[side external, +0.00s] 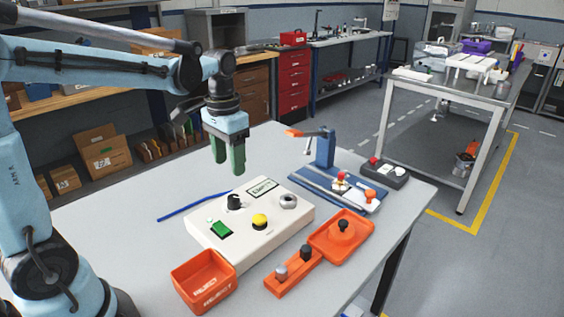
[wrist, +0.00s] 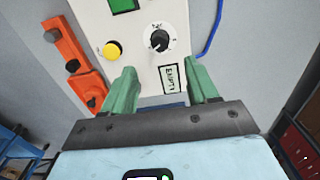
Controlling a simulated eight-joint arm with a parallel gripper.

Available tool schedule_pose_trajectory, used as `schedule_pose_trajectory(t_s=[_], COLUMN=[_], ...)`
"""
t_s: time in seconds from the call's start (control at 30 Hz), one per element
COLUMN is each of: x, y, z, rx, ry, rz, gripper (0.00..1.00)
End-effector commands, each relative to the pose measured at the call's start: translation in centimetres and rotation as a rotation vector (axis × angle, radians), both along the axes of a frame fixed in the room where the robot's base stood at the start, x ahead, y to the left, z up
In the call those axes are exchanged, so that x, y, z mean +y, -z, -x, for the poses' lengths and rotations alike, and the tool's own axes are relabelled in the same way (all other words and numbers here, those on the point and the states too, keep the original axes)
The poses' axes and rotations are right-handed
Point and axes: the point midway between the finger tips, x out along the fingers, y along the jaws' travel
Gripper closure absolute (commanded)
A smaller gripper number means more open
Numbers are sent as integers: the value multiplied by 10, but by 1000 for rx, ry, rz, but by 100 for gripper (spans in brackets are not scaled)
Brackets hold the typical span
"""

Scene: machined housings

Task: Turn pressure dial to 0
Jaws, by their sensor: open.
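The pressure dial, a black knob (side external: 234,202), stands on the white control box (side external: 205,240). In the wrist view the dial (wrist: 158,39) sits on a white round scale with dark marks, too small to read. A pale pointer line shows on the knob, but I cannot tell its setting. My gripper (side external: 231,168) hangs above the back part of the box, green fingers pointing down. In the wrist view my gripper (wrist: 163,85) is open and empty, fingers wide apart, with the dial beyond and between them, not touched.
The box also carries a green switch (side external: 221,229), a yellow button (side external: 260,221), an EMPTY label (side external: 262,187) and a metal nut (side external: 289,202). An orange REJECT bin (side external: 204,281), orange holders (side external: 294,273) and a blue-posted fixture (side external: 322,150) stand around it. A blue cable (side external: 190,208) lies left.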

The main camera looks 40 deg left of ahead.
Motion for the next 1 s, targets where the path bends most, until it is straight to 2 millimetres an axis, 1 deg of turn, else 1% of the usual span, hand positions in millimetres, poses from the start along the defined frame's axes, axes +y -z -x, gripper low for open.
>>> schedule_pose_trajectory(t_s=[0.03, 0.1, 0.23, 0.4, 0.7, 0.87, 1.0], x=[0, 0, 0, 0, -1, -12, -28], y=[-7, -14, -22, -26, -25, -25, -22], z=[0, 0, 0, 0, 1, 11, 27], rx=[0, 0, 0, 0, -7, -78, -200], ry=[0, 0, 0, 0, 1, 1, -1], rz=[0, 0, 0, 0, -2, -13, -25], gripper=[41, 41, 41, 41, 41, 41, 41])
